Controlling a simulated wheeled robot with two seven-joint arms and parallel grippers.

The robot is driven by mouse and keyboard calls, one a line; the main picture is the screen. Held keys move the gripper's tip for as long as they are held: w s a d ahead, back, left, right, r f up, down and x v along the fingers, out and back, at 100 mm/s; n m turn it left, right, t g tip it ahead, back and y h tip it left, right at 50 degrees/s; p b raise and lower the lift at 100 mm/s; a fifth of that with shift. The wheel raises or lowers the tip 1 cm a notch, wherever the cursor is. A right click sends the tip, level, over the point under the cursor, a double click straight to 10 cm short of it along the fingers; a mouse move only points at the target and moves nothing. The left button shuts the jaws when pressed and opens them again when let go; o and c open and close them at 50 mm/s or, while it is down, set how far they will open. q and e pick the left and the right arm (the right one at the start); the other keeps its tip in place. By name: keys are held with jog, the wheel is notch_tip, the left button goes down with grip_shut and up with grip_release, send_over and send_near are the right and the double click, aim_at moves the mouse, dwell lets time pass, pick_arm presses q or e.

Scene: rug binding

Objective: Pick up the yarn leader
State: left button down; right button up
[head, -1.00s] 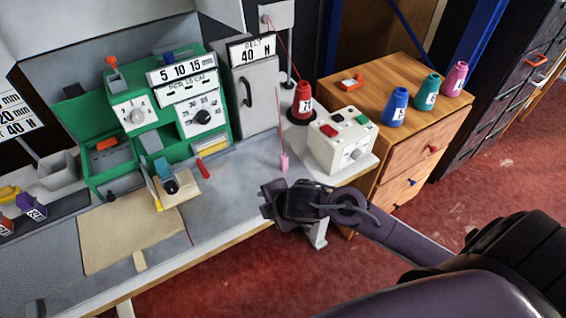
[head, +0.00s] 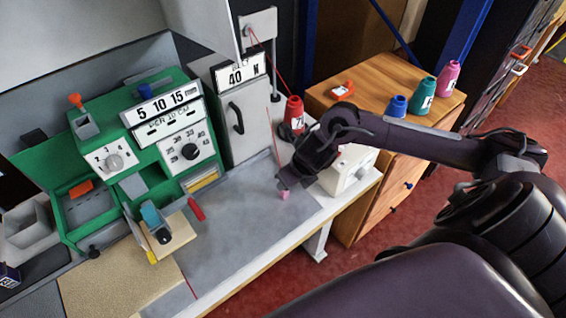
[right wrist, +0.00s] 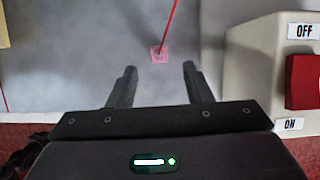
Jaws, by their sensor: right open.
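The yarn leader (head: 285,196) is a small pink block at the end of a red yarn, on the grey table top. In the right wrist view the leader (right wrist: 159,54) lies just beyond my fingertips, roughly centred between them, with the red yarn rising from it. My right gripper (right wrist: 160,68) is open and empty. In the head view my right gripper (head: 288,182) is right at the leader and hides part of it and of the yarn. My left gripper is not in view.
A green machine (head: 150,140) is at the left. A wooden cabinet (head: 390,85) holds several cones. Grey table surface (head: 235,220) is clear left of the leader.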

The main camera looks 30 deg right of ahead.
jog(key=x, duration=0.3)
jog(key=shift+w+a+p, duration=0.1)
jog(key=shift+p, duration=0.2)
jog(key=shift+x, duration=0.85)
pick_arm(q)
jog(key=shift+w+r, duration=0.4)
pick_arm(e)
grip_shut()
